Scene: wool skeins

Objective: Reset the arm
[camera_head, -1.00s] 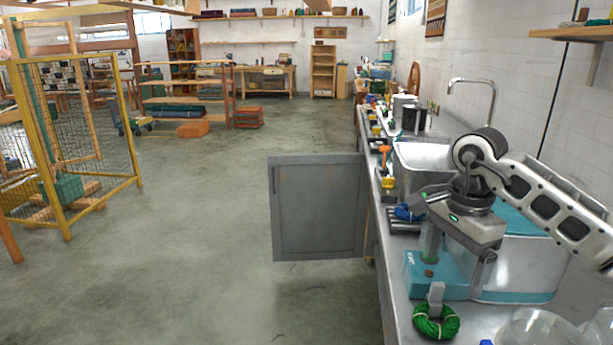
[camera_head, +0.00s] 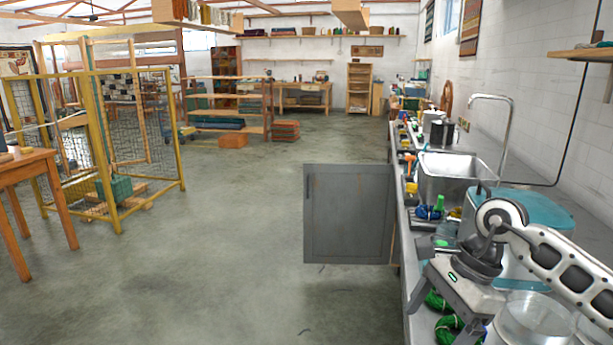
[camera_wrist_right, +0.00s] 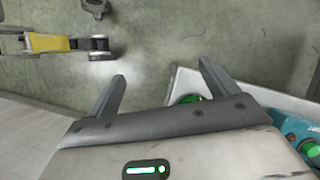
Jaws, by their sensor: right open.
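My right arm comes in from the right in the head view, over the near part of the metal counter (camera_head: 415,325). Its gripper (camera_head: 440,322) points down and is open, with its fingers apart. In the right wrist view the two fingers (camera_wrist_right: 162,73) stand apart with nothing gripped between them. Green wool skeins (camera_head: 447,328) lie below and behind the gripper, partly hidden by it. A bit of green (camera_wrist_right: 187,99) also shows beside a finger in the wrist view. My left arm and gripper are out of view.
A steel sink (camera_head: 455,172) with a tap and a teal-topped bin (camera_head: 535,208) stand along the counter. A clear jar (camera_head: 530,322) is close to my right gripper. A grey cabinet door (camera_head: 348,214) hangs open over the floor.

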